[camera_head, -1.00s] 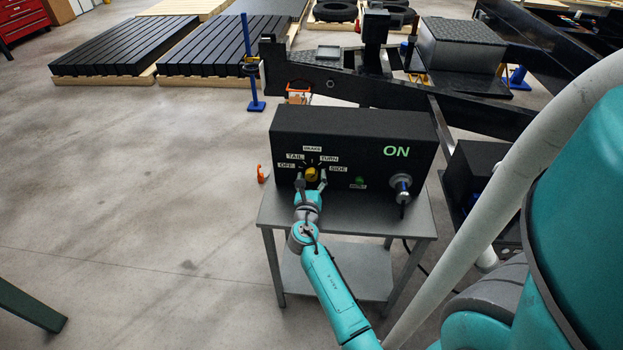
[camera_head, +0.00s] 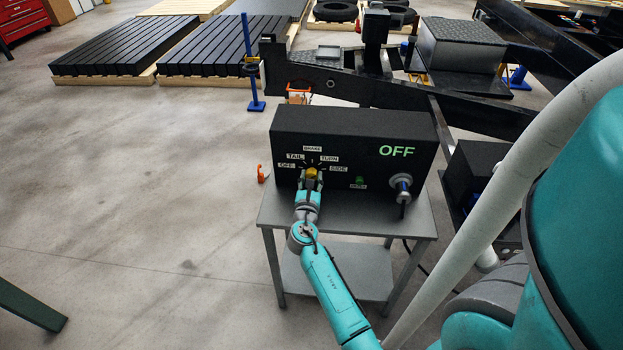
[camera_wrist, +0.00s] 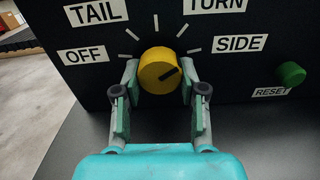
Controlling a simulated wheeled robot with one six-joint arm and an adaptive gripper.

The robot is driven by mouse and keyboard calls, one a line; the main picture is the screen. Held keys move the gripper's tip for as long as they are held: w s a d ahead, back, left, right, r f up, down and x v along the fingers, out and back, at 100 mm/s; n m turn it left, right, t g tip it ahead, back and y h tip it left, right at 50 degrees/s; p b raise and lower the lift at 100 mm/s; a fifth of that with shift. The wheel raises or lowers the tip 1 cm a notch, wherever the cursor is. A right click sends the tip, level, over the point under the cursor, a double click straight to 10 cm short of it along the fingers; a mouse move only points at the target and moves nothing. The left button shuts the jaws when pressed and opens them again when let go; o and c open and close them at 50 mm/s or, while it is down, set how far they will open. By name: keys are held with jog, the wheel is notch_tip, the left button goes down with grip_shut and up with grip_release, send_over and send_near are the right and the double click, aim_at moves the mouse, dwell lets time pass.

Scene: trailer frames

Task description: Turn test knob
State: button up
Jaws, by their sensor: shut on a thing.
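The yellow test knob (camera_head: 312,172) is on the front of a black test box (camera_head: 350,125). Labels OFF, TAIL, BRAKE, TURN and SIDE fan around it. In the wrist view, the knob (camera_wrist: 158,66) has a dark pointer line aimed to the right and slightly up, roughly toward the SIDE label (camera_wrist: 239,44). My gripper (camera_head: 311,181) is at the knob from the front and below. In the wrist view its fingers (camera_wrist: 159,75) are shut on the knob's left and right sides. The box's green display (camera_head: 396,152) reads OFF.
A green reset button (camera_head: 360,181) and a round silver connector with a cable (camera_head: 402,183) are right of the knob. The box stands on a grey metal table (camera_head: 350,222). A small orange object (camera_head: 262,174) is left of the box. Open floor lies to the left.

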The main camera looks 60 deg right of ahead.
jog(key=shift+w+m, duration=0.1)
jog(key=shift+m, duration=2.2)
jog(key=o, duration=1.2)
jog(key=shift+c, duration=0.2)
jog(key=shift+a, duration=0.15)
jog(key=v, duration=1.1)
jog(key=shift+s+a, duration=0.2)
jog(key=shift+a, duration=0.15)
